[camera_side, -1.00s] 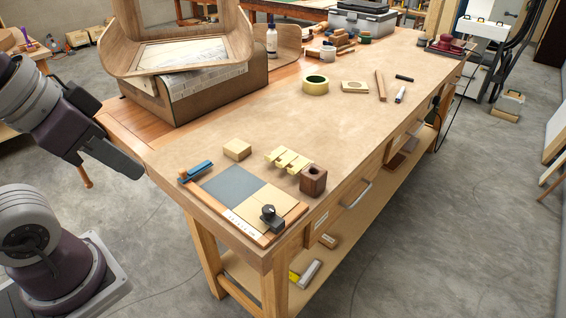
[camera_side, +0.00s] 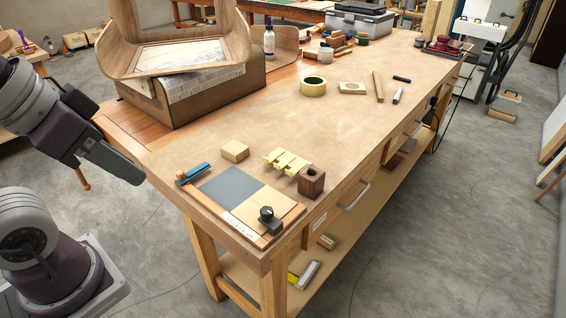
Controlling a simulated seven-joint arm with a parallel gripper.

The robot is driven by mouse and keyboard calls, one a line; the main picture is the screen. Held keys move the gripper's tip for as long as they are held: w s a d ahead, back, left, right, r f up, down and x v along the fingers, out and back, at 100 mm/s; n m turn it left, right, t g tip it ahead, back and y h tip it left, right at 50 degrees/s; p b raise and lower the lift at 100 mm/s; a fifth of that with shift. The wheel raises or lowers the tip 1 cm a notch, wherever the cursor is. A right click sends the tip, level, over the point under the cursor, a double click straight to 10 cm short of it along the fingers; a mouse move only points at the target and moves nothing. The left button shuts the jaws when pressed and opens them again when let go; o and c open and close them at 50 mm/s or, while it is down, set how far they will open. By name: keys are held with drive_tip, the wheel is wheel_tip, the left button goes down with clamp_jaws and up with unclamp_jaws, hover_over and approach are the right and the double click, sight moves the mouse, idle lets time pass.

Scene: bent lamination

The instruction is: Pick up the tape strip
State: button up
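Several pale yellow strips, which look like tape strips (camera_side: 287,161), lie side by side near the front end of the workbench, apparently over a low rest. My gripper (camera_side: 122,168) appears as a dark block at the end of my arm, off the left edge of the bench. It is well away from the strips. Its fingers cannot be made out, and nothing is visibly held.
Around the strips are a dark wooden block with a hole (camera_side: 311,181), a pale block (camera_side: 235,151), a blue tool (camera_side: 193,173) and a board with a grey pad (camera_side: 230,184) and black knob (camera_side: 267,214). A bent wood form (camera_side: 190,60) stands behind. The bench middle is clear.

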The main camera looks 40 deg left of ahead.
drive_tip(key=shift+o, duration=0.2)
drive_tip(key=n+g, duration=0.5)
drive_tip(key=n, duration=1.2)
hover_over(283, 163)
drive_tip(key=s, duration=0.4)
wheel_tip(283, 163, down, 13)
drive_tip(key=shift+n, duration=0.5)
drive_tip(key=f, duration=0.2)
drive_tip(key=w+f, duration=0.1)
drive_tip(key=f, duration=0.5)
drive_tip(key=shift+w+f, duration=0.15)
drive_tip(key=shift+f, duration=0.1)
clamp_jaws()
